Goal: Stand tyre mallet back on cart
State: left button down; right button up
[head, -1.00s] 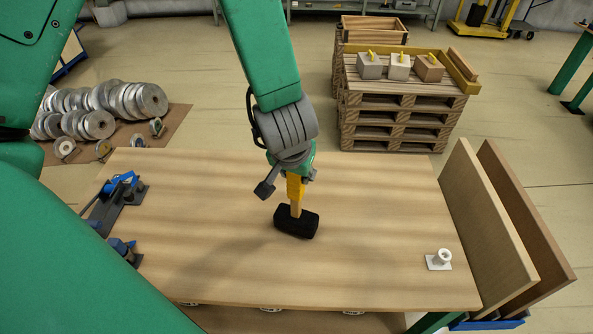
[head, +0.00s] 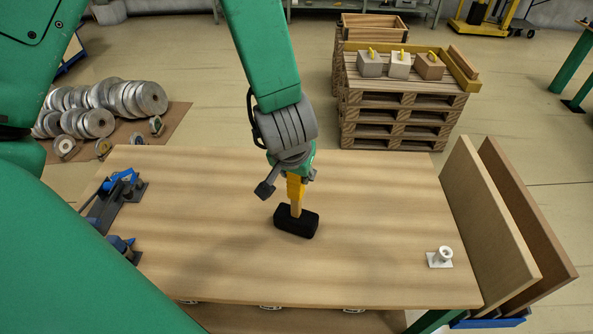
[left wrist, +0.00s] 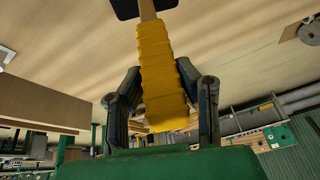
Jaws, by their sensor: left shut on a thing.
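The tyre mallet has a black block head (head: 296,222) and a wooden handle with a yellow grip (head: 296,187). My left gripper (head: 291,177) is shut on the yellow grip from above. The mallet is roughly upright, slightly tilted, head down, over the middle of the cart's wooden top (head: 380,210). I cannot tell whether the head touches the top. In the left wrist view the yellow grip (left wrist: 162,85) lies between the two fingers, with part of the black head (left wrist: 140,8) at the upper edge. My right gripper is not in view.
A white fitting (head: 440,257) stands at the top's right. Blue and dark clamps (head: 118,200) sit along its left edge. Two boards (head: 490,220) lean at the right side. The top around the mallet is clear.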

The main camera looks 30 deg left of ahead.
pick_arm(q)
jog(key=c, duration=1.1)
grip_release()
jog(key=shift+r, duration=0.1)
jog(key=shift+p+v, duration=1.95)
jog(key=shift+v, duration=1.95)
